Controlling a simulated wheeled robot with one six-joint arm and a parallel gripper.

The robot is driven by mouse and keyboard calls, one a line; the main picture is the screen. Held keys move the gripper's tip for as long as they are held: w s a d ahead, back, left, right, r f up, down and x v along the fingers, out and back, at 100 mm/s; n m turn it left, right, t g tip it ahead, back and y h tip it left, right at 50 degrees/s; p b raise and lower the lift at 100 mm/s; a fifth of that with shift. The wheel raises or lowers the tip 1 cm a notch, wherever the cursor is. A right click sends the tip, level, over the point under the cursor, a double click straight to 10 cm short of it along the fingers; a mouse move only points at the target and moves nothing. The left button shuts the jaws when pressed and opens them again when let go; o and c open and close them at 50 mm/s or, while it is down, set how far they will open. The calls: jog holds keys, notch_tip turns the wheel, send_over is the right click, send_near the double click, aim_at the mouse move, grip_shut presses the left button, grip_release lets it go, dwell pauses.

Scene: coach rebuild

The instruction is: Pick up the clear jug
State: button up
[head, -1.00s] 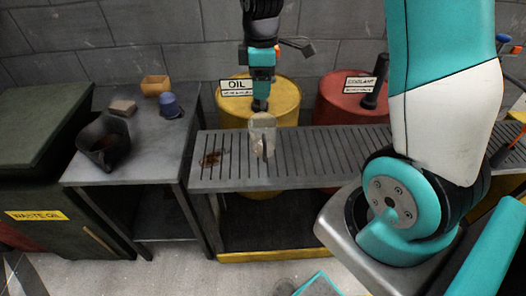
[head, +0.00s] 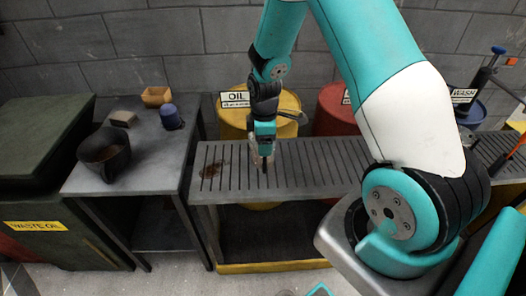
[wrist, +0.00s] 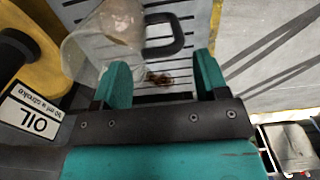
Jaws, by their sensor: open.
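The clear jug (wrist: 98,42) is a see-through vessel with a black handle (wrist: 166,38). In the wrist view it lies at the top left, with the handle just beyond and roughly between my fingertips. In the head view it stands on the slatted grey bench (head: 310,165), mostly hidden behind my gripper (head: 264,160). In the wrist view my gripper (wrist: 162,72) is open with its two teal fingers spread. The jug's body is beside the left finger. I cannot tell whether they touch.
A yellow oil drum (head: 288,104) and a red drum (head: 333,112) stand behind the bench. On the left, a grey table (head: 146,150) holds a black container (head: 104,153), a blue cup (head: 171,117) and small blocks. The bench right of my gripper looks clear.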

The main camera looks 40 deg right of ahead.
jog(key=shift+f, duration=1.3)
jog(key=c, duration=1.2)
jog(key=shift+r, duration=0.25)
